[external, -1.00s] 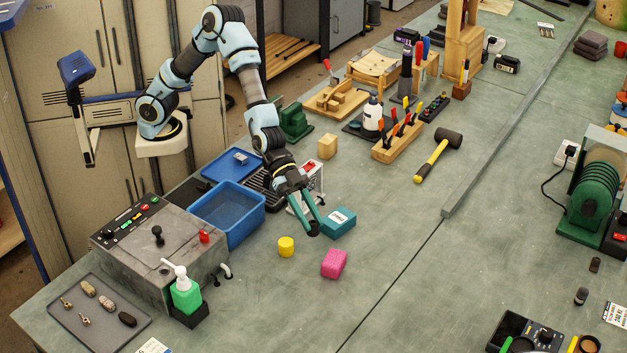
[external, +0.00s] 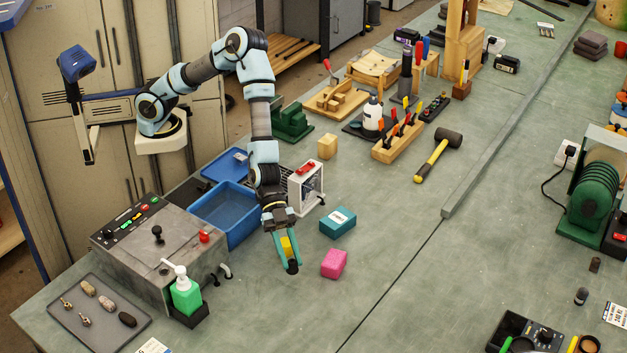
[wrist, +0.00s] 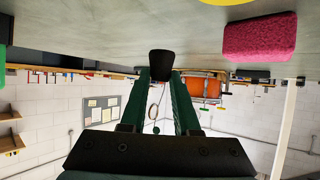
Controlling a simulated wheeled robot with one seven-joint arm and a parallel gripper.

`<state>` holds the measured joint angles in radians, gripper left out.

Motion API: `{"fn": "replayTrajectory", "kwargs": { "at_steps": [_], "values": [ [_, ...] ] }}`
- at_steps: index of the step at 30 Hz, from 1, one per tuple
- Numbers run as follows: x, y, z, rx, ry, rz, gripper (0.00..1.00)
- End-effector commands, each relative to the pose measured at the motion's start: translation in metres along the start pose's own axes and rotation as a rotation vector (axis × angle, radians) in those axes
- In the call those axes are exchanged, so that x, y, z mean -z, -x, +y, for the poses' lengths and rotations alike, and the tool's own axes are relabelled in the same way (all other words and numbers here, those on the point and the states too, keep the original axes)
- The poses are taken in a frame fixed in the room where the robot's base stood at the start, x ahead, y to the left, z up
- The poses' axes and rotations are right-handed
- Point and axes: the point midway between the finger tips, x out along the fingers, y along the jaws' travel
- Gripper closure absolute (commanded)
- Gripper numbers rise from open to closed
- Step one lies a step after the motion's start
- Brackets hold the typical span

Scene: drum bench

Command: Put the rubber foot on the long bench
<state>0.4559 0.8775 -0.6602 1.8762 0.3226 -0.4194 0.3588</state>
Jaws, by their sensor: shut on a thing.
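The black rubber foot (external: 292,267) is small and tapered. It is between the fingertips of my gripper (external: 289,262), whose green fingers point down. In the wrist view the foot (wrist: 161,65) sits at the tips of the closed fingers. The long bench (external: 390,240) has a grey-green top. The foot is over its front part, left of the pink block; I cannot tell whether it touches the top. A yellow cylinder (external: 287,246) is partly hidden by the fingers.
The pink block (external: 334,263) and a teal box (external: 338,223) lie right of my gripper. A blue bin (external: 232,217) and a green pump bottle (external: 185,292) stand to the left. A white boxy device (external: 307,187) is behind. The bench in front is clear.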

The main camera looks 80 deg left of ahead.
Motion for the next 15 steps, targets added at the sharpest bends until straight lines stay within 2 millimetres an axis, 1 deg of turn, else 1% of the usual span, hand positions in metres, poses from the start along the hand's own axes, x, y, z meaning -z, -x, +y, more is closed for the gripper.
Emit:
{"fn": "replayTrajectory", "kwargs": {
  "at_steps": [9,15],
  "values": [
    [-0.034,-0.019,0.000,-0.001,0.001,-0.001,1.00],
    [-0.038,-0.021,0.000,0.000,-0.002,0.001,1.00]
  ]
}}
